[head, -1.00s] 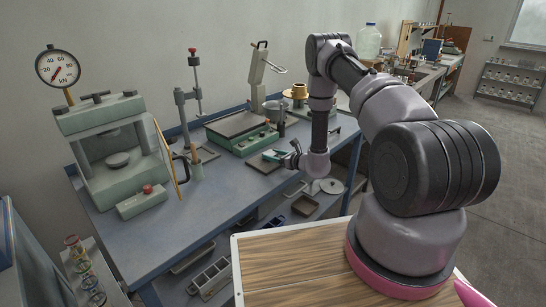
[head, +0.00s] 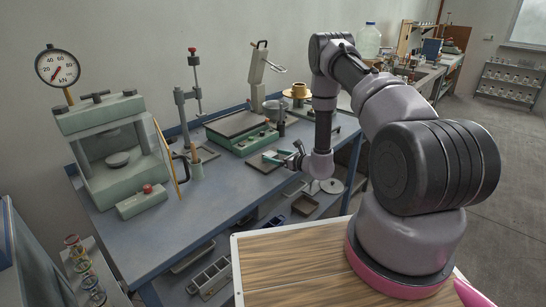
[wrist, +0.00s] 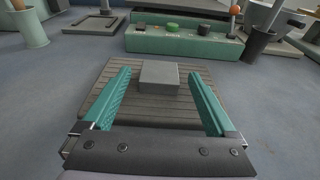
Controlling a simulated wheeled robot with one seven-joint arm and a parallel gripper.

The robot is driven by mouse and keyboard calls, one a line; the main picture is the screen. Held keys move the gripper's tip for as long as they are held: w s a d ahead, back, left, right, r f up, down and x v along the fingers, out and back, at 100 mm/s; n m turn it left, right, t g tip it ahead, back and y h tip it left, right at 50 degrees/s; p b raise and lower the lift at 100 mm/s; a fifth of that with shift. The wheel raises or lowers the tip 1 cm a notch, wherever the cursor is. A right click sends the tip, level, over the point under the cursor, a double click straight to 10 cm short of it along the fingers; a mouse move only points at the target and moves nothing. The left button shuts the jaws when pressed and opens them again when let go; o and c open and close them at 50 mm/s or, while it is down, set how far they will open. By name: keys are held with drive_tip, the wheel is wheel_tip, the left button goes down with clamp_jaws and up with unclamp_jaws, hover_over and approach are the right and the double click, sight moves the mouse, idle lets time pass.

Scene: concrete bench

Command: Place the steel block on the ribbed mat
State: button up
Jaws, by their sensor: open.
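The steel block (wrist: 159,76) is a plain grey box that appears to rest flat on the ribbed mat (wrist: 145,108), toward its far part in the wrist view. The mat is dark brown with ridges across it. My gripper (wrist: 159,73) is open. Its teal fingers lie to the left and right of the block, with a gap on both sides. In the head view my gripper (head: 277,157) is low over the bench at the mat (head: 258,166). The block is too small to make out there.
A green control box (wrist: 185,40) stands behind the mat, with a dark cup (wrist: 259,42) at its right end. A green cup (wrist: 28,28) is at far left. A green press (head: 112,150) stands at the bench's left. Bare blue bench (head: 200,215) lies in front.

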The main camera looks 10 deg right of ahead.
drive_tip(key=v, duration=1)
drive_tip(key=shift+s+r, duration=0.1)
drive_tip(key=a+r+n+g+y, duration=0.2)
drive_tip(key=a+r+n, duration=0.1)
drive_tip(key=r, duration=0.4)
drive_tip(key=a+r+n+g+y, duration=0.2)
drive_tip(key=a+r+n, duration=0.1)
drive_tip(key=r, duration=0.5)
drive_tip(key=s+a+r+n+g, duration=0.3)
drive_tip(key=s+r+n, duration=0.15)
drive_tip(key=r, duration=0.25)
drive_tip(key=s+a+r+n+g, duration=0.3)
drive_tip(key=s+r+n, duration=0.15)
drive_tip(key=r, duration=0.35)
drive_tip(key=s+d+r+n+t+h, duration=0.2)
drive_tip(key=s+d+r+n+h, duration=0.3)
drive_tip(key=s+r, duration=0.3)
drive_tip(key=s+d+r+n+t+h, duration=0.2)
drive_tip(key=s+d+r+n+h, duration=0.2)
drive_tip(key=s, duration=0.9)
wheel_tip(320, 180, up, 5)
drive_tip(key=shift+d+f+n+h, duration=0.2)
drive_tip(key=shift+d+n+h, duration=0.2)
drive_tip(key=shift+d+h, duration=0.6)
drive_tip(key=shift+s, duration=0.1)
